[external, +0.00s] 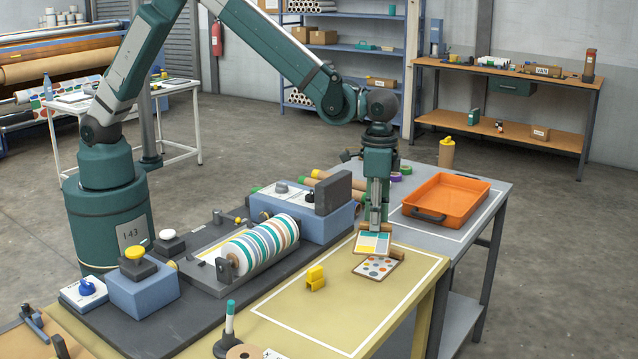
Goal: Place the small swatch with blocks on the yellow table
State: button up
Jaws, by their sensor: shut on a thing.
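My gripper (375,226) points down over the far corner of the yellow table (291,305). It is shut on the small swatch with blocks (371,244), a card with yellow, teal and pale blocks, held tilted by its upper edge. A second swatch with coloured dots (377,267) is just below it in the picture and partly covered by it. I cannot tell whether the two swatches touch.
A yellow clip-like piece (315,278) stands inside the white outline on the yellow table, which is otherwise mostly bare. The press with a striped roller (262,246) is at the left. An orange tray (446,200) sits on the grey table behind.

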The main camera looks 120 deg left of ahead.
jog(key=d+m, duration=0.4)
jog(key=d, duration=2.4)
jog(key=shift+d+r+m, duration=0.25)
jog(key=shift+d+m, duration=0.05)
jog(key=shift+m, duration=0.1)
send_over(311, 315)
jog(key=shift+d+f, duration=0.1)
jog(key=shift+f, duration=3)
jog(key=shift+f, duration=0.15)
jog(key=shift+f+b, duration=0.3)
jog(key=shift+f, duration=1.45)
jog(key=shift+f, duration=0.15)
